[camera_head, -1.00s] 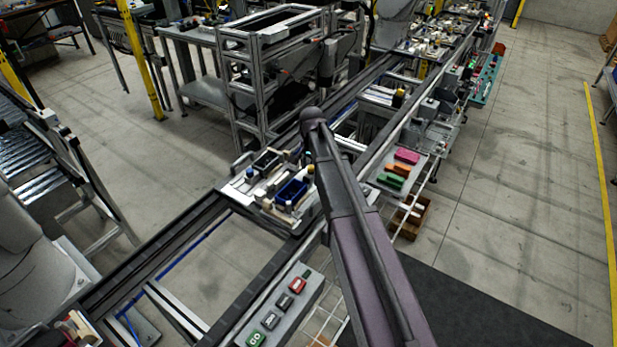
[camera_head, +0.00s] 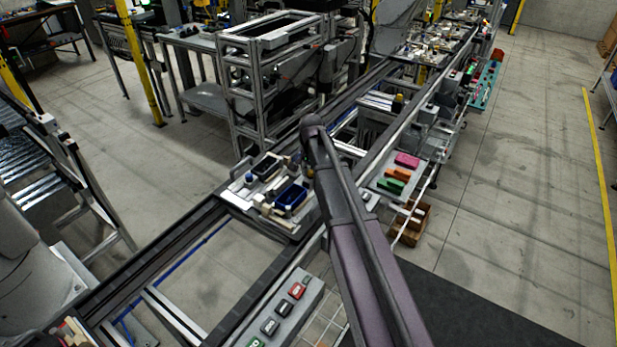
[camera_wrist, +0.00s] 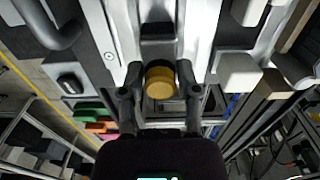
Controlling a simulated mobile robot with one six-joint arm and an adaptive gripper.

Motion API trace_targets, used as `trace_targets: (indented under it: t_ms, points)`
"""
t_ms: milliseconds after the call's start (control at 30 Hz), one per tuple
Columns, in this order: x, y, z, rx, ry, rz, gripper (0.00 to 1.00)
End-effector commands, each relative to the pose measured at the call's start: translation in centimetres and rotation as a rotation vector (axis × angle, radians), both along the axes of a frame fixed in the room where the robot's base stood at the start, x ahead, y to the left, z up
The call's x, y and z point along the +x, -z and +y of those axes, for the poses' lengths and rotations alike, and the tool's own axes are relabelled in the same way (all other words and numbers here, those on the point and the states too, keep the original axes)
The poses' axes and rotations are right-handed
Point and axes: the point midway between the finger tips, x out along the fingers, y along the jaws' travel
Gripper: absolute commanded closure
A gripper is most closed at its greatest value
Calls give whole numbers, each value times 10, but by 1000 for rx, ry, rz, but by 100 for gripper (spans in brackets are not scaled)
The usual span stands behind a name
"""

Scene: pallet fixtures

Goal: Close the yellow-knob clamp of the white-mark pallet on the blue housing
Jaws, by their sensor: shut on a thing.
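The yellow knob (camera_wrist: 160,82) shows in the middle of the wrist view. My gripper (camera_wrist: 160,74) has one dark finger on each side of it and is shut on it. The pallet (camera_head: 236,201) lies on the rail track in the middle of the head view. The blue housing (camera_head: 291,197) sits on it as an open blue box, beside a dark open box (camera_head: 266,167). My arm covers the pallet's right side in the head view, so my gripper and the clamp are hidden there. I cannot make out the white mark surely, or how far the clamp is shut.
A button panel (camera_head: 284,312) stands at the track's near right. A tray with pink, orange and green blocks (camera_head: 396,173) stands right of the track, above a brown box (camera_head: 411,222). A metal frame (camera_head: 265,90) stands behind. Open floor lies at the right.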

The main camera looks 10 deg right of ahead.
Motion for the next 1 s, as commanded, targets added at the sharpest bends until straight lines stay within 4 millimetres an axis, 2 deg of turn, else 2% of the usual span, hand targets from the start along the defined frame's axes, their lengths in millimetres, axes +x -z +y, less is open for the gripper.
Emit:
trace_targets:
  t_ms: [1000]
  points:
    - [-14,0,14,0,-2,1,99]
